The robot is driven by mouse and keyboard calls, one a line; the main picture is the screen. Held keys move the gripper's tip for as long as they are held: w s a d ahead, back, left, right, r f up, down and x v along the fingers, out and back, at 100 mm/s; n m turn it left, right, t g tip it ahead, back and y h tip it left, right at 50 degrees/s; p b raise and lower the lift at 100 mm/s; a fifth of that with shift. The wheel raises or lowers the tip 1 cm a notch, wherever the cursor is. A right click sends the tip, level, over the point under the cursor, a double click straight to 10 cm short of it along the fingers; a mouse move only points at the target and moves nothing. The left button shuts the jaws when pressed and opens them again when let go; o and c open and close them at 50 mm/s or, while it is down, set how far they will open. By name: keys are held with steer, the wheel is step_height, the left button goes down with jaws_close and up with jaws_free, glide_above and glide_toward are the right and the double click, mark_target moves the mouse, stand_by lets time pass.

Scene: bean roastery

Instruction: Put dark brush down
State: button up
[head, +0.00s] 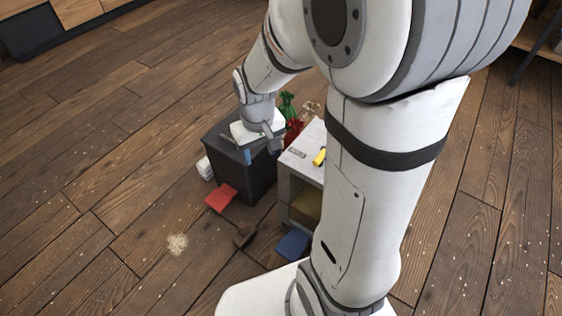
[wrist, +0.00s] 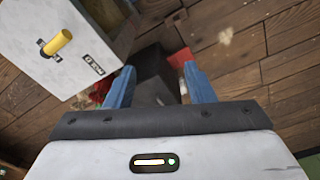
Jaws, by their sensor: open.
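My gripper (head: 260,149) is open above the right side of a dark box (head: 228,185). Its two blue fingers also show in the wrist view (wrist: 158,85), apart, with nothing clearly held between them. A small dark brown object (head: 243,234), possibly the dark brush, lies on the floor in front of the box, apart from my gripper. It is too small to tell for sure. In the wrist view, the dark box (wrist: 155,88) fills the gap between the fingers; its top is partly hidden by my gripper in the head view.
A pale cabinet (wrist: 45,75) with a yellow handle (wrist: 57,42) stands close beside the box. A red cloth-like piece (head: 221,198), a blue piece (head: 293,245) and a pale pile (head: 177,244) lie on the floor. Green (head: 287,105) and red bags are behind. Floor at left is mostly clear.

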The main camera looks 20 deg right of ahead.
steer(key=s+d+r+m, duration=0.1)
steer(key=s+r, duration=0.5)
steer(key=s, duration=0.4)
steer(key=shift+s+d+r+m, duration=0.25)
steer(key=shift+s+r+m, duration=0.05)
step_height(320, 180, up, 30)
steer(key=t+p, duration=0.1)
steer(key=p, duration=2.6)
steer(key=shift+r+t, duration=0.15)
steer(key=shift+t, duration=0.25)
